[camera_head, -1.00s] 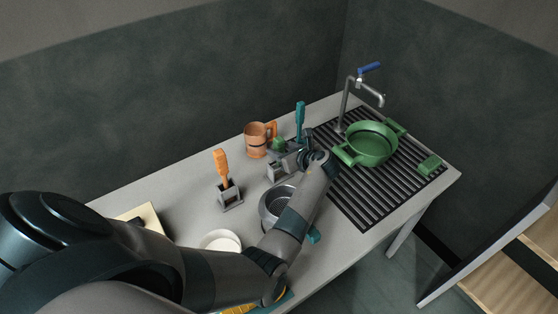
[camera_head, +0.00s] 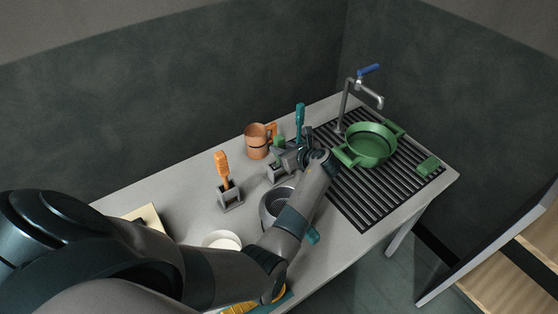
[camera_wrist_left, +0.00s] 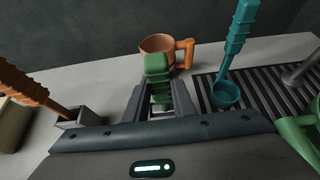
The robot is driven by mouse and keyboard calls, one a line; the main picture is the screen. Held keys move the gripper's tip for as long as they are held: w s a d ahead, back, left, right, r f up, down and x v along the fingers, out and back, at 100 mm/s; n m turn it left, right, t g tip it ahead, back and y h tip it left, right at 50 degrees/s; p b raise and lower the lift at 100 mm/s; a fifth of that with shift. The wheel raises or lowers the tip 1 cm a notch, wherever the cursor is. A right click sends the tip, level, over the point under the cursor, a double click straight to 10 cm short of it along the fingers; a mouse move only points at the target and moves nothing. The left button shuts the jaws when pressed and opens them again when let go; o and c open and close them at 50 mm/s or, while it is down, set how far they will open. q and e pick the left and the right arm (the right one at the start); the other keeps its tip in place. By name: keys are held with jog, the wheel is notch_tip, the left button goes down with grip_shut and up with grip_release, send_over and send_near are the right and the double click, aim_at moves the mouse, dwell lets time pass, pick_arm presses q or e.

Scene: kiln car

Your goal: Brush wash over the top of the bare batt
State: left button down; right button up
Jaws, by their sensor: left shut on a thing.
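My left gripper (camera_head: 292,157) (camera_wrist_left: 160,100) is shut on a green handle (camera_wrist_left: 157,70), which stands up between its fingers in the left wrist view. In the head view the green handle (camera_head: 279,142) shows just behind the gripper, above a grey holder block (camera_head: 275,173). Its lower end is hidden, so I cannot tell whether it is a brush. A white round dish (camera_head: 222,240) sits at the front of the table, partly behind my arm. A pale flat slab (camera_head: 150,216) at the left is mostly hidden by my arm. I cannot tell which thing is the bare batt. My right gripper is out of view.
An orange-handled tool (camera_head: 222,166) stands in a grey block. An orange mug (camera_head: 257,142) and a teal ladle (camera_head: 300,117) are behind the gripper. A metal pot (camera_head: 268,205) is under my forearm. A green pan (camera_head: 370,143) sits on the ribbed rack, near the tap (camera_head: 345,105).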

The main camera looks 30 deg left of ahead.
aim_at(281, 139)
pick_arm(q)
jog(key=shift+r, duration=0.35)
dwell(0.3)
jog(key=shift+r, duration=2.5)
jog(key=shift+r, duration=2.4)
jog(key=c, duration=2.5)
grip_release()
jog(key=o, duration=0.4)
grip_shut()
